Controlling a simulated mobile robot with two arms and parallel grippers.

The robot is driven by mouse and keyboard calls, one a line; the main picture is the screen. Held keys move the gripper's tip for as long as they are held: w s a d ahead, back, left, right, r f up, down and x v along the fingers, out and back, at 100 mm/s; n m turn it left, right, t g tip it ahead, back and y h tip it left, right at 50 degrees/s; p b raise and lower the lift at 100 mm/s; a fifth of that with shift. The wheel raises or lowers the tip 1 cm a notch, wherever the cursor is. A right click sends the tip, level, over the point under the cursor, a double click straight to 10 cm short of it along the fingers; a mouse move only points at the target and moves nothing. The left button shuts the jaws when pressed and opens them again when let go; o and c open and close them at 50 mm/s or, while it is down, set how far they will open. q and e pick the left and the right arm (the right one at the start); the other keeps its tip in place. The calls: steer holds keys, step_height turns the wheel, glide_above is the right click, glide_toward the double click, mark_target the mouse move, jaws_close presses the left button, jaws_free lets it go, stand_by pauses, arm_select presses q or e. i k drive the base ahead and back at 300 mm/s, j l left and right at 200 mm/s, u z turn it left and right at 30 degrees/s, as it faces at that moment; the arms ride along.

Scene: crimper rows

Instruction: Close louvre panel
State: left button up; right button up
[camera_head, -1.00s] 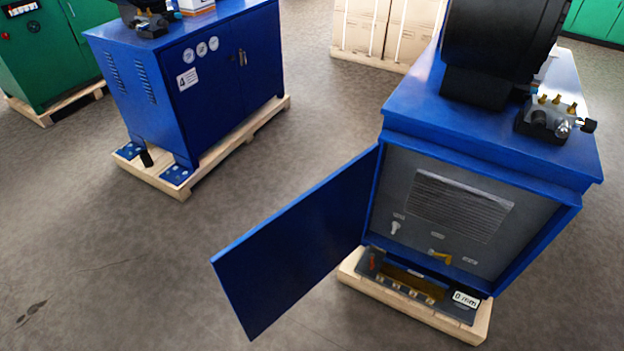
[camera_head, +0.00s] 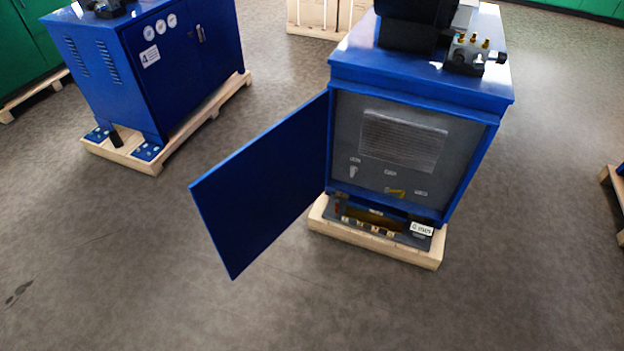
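The louvre panel is most likely the blue hinged door (camera_head: 265,185) on the near blue machine (camera_head: 415,90). It stands wide open, swung out to the left from the left edge of the cabinet opening. The side of the door facing me looks plain blue. Neither of my grippers is in view.
The near machine stands on a wooden pallet (camera_head: 325,225). Another blue machine (camera_head: 165,70) with side louvres stands on a pallet at the upper left. Part of a pallet (camera_head: 613,190) shows at the right edge. The floor (camera_head: 330,310) in front is clear.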

mark_target(244, 202)
steer(key=i+j+z, duration=0.1)
steer(key=z, duration=0.35)
steer(key=j+z, duration=0.2)
steer(key=z, duration=0.2)
steer(key=j+z, duration=0.2)
steer(key=z, duration=0.25)
steer(key=j+z, duration=0.25)
steer(key=z, duration=0.15)
steer(key=k+j, duration=0.1)
steer(key=j, duration=0.6)
steer(key=k+j, duration=0.1)
steer(key=j, duration=0.65)
steer(key=k+j, duration=0.1)
steer(key=j, duration=1.35)
steer(key=k, duration=0.05)
